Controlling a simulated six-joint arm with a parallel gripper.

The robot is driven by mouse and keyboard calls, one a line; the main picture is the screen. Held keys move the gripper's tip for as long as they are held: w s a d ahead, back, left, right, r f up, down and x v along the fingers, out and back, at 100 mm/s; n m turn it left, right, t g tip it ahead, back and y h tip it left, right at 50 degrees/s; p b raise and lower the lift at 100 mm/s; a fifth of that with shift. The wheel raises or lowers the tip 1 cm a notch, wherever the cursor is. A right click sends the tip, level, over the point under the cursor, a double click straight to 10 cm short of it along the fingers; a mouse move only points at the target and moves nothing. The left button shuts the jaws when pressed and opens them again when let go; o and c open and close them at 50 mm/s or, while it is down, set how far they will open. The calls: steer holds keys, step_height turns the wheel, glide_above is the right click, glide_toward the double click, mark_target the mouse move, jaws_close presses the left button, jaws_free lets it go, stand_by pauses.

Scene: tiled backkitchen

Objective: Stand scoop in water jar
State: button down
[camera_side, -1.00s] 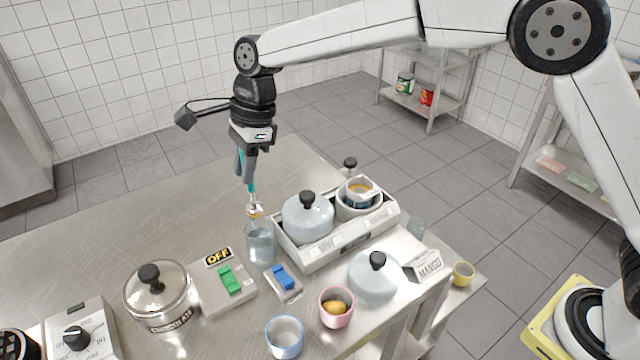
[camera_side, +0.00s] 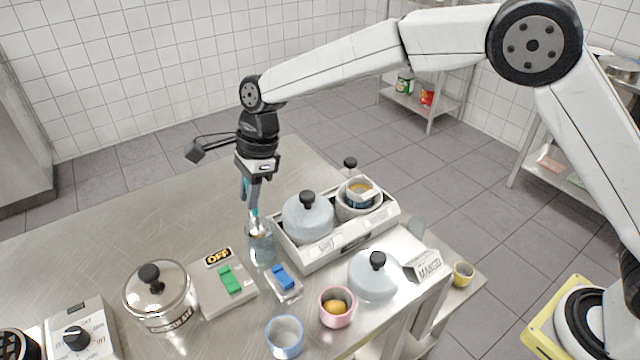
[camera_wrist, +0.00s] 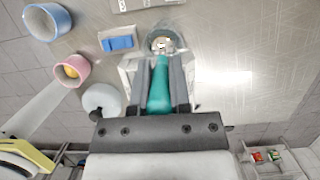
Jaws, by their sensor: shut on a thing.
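My gripper (camera_side: 251,205) is shut on the teal handle of the scoop (camera_wrist: 159,88). The scoop points down, and its metal bowl end (camera_side: 258,229) is at the mouth of the clear water jar (camera_side: 262,250), seemingly inside the rim. The jar stands upright on the metal table, left of the white double cooker. In the wrist view the gripper (camera_wrist: 160,60) has the teal handle between its fingers, with the scoop's bowl beyond the fingertips and the jar's round rim around it. How deep the bowl sits is hard to tell.
The white cooker tray (camera_side: 345,240) with a lidded pot and a tin stands close right of the jar. A green-switch box (camera_side: 225,290), a blue-switch box (camera_side: 284,281) and a lidded steel pot (camera_side: 160,300) are in front.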

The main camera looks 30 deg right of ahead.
steer(key=shift+f, duration=0.9)
steer(key=shift+c, duration=2.4)
jaws_free()
steer(key=v, duration=0.7)
steer(key=shift+r, duration=0.4)
steer(key=shift+d, duration=0.2)
